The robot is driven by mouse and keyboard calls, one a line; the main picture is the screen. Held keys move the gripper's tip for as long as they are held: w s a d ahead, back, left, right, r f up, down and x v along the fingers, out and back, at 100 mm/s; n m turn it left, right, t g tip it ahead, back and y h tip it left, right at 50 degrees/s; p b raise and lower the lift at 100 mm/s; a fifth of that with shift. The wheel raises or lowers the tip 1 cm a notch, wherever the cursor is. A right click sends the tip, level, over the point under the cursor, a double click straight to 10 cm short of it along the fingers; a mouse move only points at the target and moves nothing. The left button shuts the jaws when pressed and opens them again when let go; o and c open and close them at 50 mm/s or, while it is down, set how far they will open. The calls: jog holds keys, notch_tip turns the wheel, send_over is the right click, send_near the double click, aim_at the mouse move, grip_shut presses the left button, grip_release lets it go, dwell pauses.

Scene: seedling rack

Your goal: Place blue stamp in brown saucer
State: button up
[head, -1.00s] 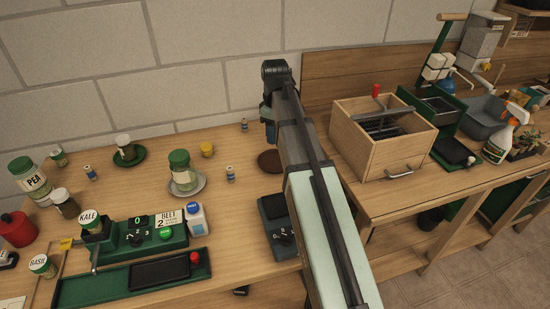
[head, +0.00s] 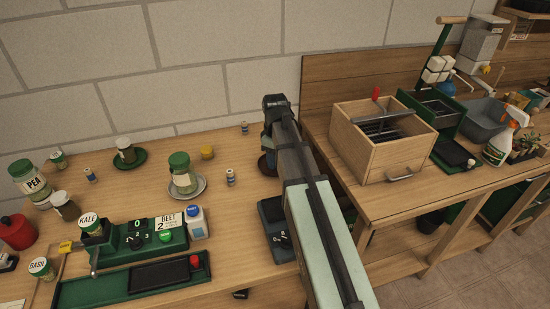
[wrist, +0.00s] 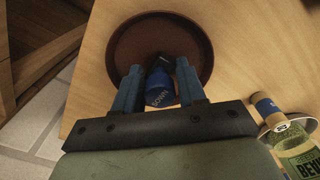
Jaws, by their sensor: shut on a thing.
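In the wrist view my gripper (wrist: 160,84) is shut on the blue stamp (wrist: 160,92), which has a dark upper part and pale lettering. The stamp and both fingertips overlap the near part of the round brown saucer (wrist: 160,24). I cannot tell whether the stamp touches the saucer or is just above it. In the head view my gripper (head: 268,140) is over the bench's right part, and only a sliver of the saucer (head: 263,165) shows beside it. The stamp is not clearly visible there.
A small blue-and-tan bottle (head: 231,177) stands left of the saucer, near a green-lidded jar (head: 182,174) on a pale saucer. A dark scale (head: 272,222) is in front. A wooden box (head: 382,145) stands to the right. The bench edge is close.

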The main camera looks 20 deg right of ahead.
jog(key=shift+f, duration=0.1)
jog(key=o, duration=1.1)
jog(key=shift+c, duration=0.2)
notch_tip(320, 180, up, 12)
jog(key=shift+r, duration=0.15)
